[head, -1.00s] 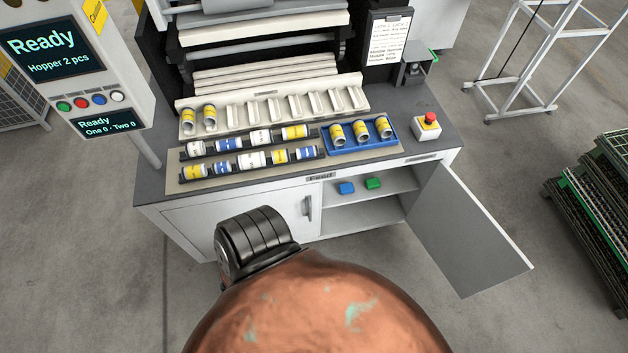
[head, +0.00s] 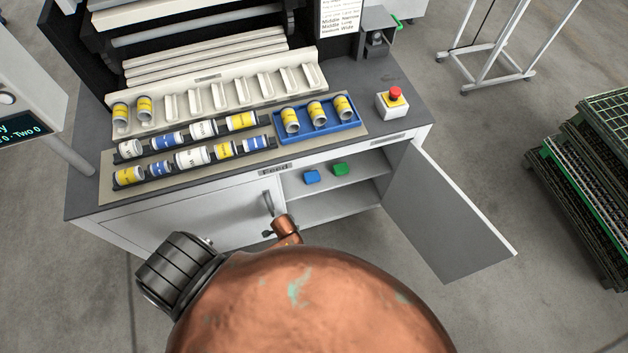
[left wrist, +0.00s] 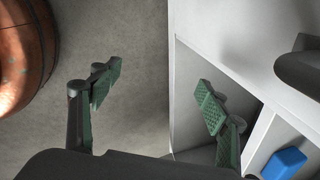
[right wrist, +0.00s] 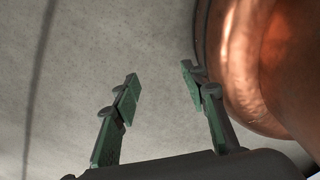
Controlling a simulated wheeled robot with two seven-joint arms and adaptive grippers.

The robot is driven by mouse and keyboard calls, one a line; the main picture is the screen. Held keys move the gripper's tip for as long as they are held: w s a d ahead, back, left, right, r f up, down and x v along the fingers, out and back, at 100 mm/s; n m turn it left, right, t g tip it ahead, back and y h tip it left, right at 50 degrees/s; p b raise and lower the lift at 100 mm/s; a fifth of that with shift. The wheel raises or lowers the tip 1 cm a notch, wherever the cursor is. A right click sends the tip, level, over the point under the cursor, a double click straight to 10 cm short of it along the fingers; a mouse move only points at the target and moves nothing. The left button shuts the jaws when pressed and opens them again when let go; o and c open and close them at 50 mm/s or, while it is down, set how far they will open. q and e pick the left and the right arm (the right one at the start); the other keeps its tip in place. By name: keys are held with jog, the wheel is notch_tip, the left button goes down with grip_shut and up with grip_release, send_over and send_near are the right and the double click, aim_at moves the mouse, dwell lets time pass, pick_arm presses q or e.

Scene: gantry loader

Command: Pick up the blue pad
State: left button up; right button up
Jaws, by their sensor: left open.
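The blue pad (head: 311,177) lies on the upper shelf (head: 368,180) inside the open cabinet, left of the green pad (head: 340,169). In the left wrist view the blue pad (left wrist: 284,162) shows at the lower right, on a shelf past a white cabinet edge. My left gripper (left wrist: 158,94) is open and empty, its fingers left of the blue pad in that view and apart from it. My right gripper (right wrist: 161,88) is open and empty over bare floor, close to a copper-coloured part of my body. Neither gripper's fingers show in the head view.
The right cabinet door (head: 447,210) stands open to the right. The closed left door (head: 190,213) has a handle (head: 268,203). On the counter are a blue tray (head: 356,126) of cans, racks of cans and a red stop button (head: 395,93). Crates (head: 590,190) are stacked at the right.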

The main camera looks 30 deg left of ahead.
pick_arm(q)
jog(key=w+r+m+t+y+b, duration=0.1)
jog(key=w+r+m+b, duration=0.1)
jog(key=w+r+m, duration=0.45)
jog(key=w+r+m+y+b, duration=0.1)
jog(key=w+m, duration=0.2)
jog(key=w, duration=0.6)
jog(key=m+t+y+b, duration=0.1)
jog(key=m+y+b, duration=0.1)
jog(key=m, duration=0.3)
send_near(312, 176)
jog(key=shift+w+f, duration=0.1)
jog(key=shift+f, duration=0.7)
jog(key=shift+b+x, duration=0.8)
jog(key=shift+x, duration=0.6)
jog(key=b+x, duration=0.1)
jog(key=x, duration=0.1)
jog(key=b+x, duration=0.1)
jog(key=x, duration=0.1)
jog(key=shift+w+a+f, duration=0.15)
jog(key=shift+w+a, duration=0.1)
jog(key=shift+a, duration=0.15)
pick_arm(e)
notch_tip(312, 176, down, 10)
jog(key=s, duration=0.2)
jog(key=shift+s+g, duration=0.2)
jog(key=shift+g, duration=0.1)
pick_arm(q)
jog(key=shift+c, duration=0.7)
